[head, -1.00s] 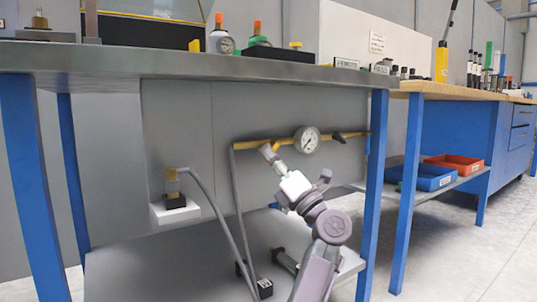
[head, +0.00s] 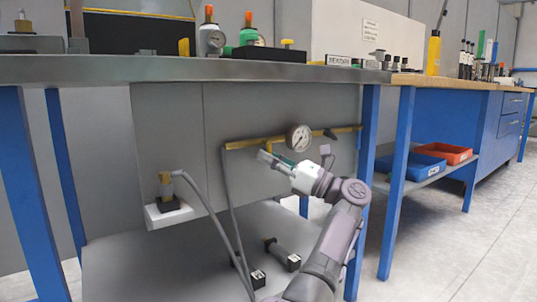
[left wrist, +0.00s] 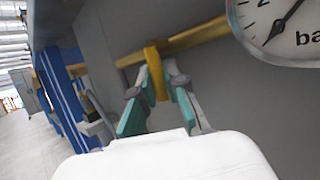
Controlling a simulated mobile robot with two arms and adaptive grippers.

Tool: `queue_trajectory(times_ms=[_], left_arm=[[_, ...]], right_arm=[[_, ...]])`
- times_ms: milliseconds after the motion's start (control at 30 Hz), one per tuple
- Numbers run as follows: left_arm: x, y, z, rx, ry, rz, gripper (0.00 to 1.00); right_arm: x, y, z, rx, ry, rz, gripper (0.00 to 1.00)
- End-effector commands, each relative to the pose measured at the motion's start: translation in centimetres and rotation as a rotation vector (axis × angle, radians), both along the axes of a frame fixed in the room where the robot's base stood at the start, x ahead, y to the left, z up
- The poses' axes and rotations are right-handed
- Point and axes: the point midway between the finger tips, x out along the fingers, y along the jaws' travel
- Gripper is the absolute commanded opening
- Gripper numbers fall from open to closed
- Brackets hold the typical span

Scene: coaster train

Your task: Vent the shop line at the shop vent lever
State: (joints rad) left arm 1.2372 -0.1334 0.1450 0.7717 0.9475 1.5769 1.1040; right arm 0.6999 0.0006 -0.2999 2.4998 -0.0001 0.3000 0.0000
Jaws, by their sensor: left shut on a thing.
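A yellow brass pipe (head: 240,144) runs along the grey panel under the bench. A round white gauge (head: 298,138) stands on it, and its dial fills the upper right of the left wrist view (left wrist: 285,25). A yellow lever (left wrist: 154,72) hangs down from the pipe, left of the gauge; I take it for the shop vent lever. My left gripper (head: 266,156) is at the pipe just below and left of the gauge. In the left wrist view its fingers (left wrist: 155,75) are closed around the lever. My right gripper is not in view.
A small dark handle (head: 331,134) sits on the pipe right of the gauge. Grey hoses (head: 228,205) hang at left, near a fitting on a white shelf (head: 168,213). Blue bench legs (head: 366,190) stand close right of my arm. The bench top (head: 180,68) overhangs above.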

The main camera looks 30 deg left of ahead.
Motion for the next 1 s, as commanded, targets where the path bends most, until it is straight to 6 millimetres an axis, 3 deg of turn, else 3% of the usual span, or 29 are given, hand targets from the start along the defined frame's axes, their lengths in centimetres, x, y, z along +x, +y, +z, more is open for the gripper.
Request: queue_trajectory(times_ms=[467, 500, 667, 1000], left_arm=[[0.04, 0.01, -0.11, -0.008, -0.015, 0.0, 0.0], [0.04, 0.01, -0.11, -0.008, -0.015, 0.0, 0.14], [0.04, 0.0, -0.08, -0.007, -0.015, 0.0, 0.39], [0.14, -0.36, -0.15, -0.006, -0.014, -0.002, 0.39]], right_arm=[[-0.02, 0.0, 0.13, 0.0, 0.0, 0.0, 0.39], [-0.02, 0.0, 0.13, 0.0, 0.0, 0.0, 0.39], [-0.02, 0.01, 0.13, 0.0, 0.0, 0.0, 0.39], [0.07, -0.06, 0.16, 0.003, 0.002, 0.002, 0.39]])
